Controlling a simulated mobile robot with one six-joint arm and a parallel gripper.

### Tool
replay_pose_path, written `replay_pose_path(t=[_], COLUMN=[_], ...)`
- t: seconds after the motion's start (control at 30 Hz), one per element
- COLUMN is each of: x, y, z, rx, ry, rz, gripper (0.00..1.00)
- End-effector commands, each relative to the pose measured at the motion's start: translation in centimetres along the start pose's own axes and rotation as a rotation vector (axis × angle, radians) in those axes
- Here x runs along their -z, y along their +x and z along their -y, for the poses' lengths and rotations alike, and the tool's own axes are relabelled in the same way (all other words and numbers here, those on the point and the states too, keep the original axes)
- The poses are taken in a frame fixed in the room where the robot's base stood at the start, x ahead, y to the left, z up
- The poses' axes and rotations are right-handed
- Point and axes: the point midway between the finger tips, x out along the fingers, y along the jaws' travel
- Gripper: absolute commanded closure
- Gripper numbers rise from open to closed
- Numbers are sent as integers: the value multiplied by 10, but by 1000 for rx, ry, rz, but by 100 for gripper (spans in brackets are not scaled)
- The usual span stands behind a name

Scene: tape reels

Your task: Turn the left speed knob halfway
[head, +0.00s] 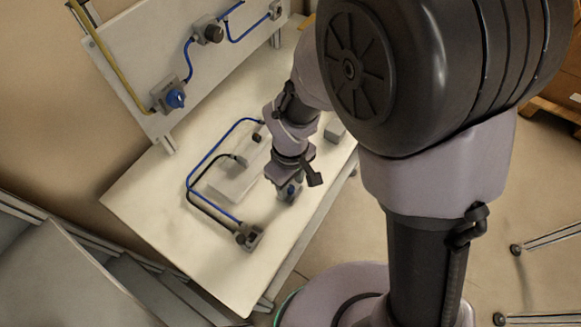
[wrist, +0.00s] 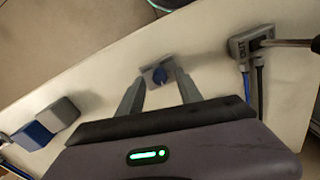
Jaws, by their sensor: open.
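Another blue knob (head: 175,98) is on a grey box on the upright panel. A dark knob (head: 213,33) is higher on that panel. No label shows which one is the left speed knob.
A grey box marked OUT (wrist: 255,42) with cables stands right of my gripper in the wrist view. A blue and grey block (wrist: 50,120) lies left. A pale flat block (head: 235,180) and blue and black cables lie on the table (head: 150,200). The table's front left is clear.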

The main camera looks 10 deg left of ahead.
Motion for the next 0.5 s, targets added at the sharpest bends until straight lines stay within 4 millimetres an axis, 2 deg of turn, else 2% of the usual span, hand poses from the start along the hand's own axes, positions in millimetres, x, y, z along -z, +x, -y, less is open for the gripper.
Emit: replay_pose_path(t=[0.3,0.4,0.5], x=[1,1,1], y=[-100,-129,-149], z=[0,0,0], rx=[-3,-2,-1], ry=[-1,-1,0], rz=[-6,-5,-4], gripper=[58,58,58])
